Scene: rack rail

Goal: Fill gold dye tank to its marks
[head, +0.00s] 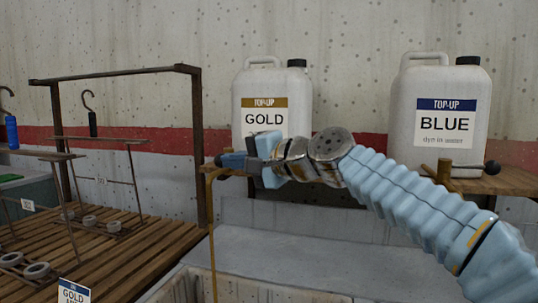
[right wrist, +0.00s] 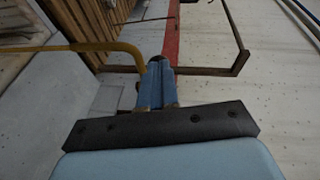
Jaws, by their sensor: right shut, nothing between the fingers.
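The white jug labelled "TOP-UP GOLD" (head: 241,118) stands on a ledge behind my right gripper, which hides its lower part. My right gripper (head: 223,160) is shut and empty in front of the jug. Its blue fingers also show closed together in the right wrist view (right wrist: 157,70). A thin brass pipe (head: 212,235) rises beside the fingertips and bends at its top; I cannot tell whether they touch. It also shows left of the fingers in the right wrist view (right wrist: 85,47). A grey tank rim (head: 172,286) shows at the bottom; its inside and marks are not visible. My left gripper is out of view.
A jug labelled "BLUE" (head: 443,85) stands at right, near a black-knobbed lever (head: 491,167) on a wooden ledge (head: 513,181). At left are a slatted wooden deck (head: 122,258), a dark frame (head: 118,75), wire racks and a "GOLD" sign (head: 73,291).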

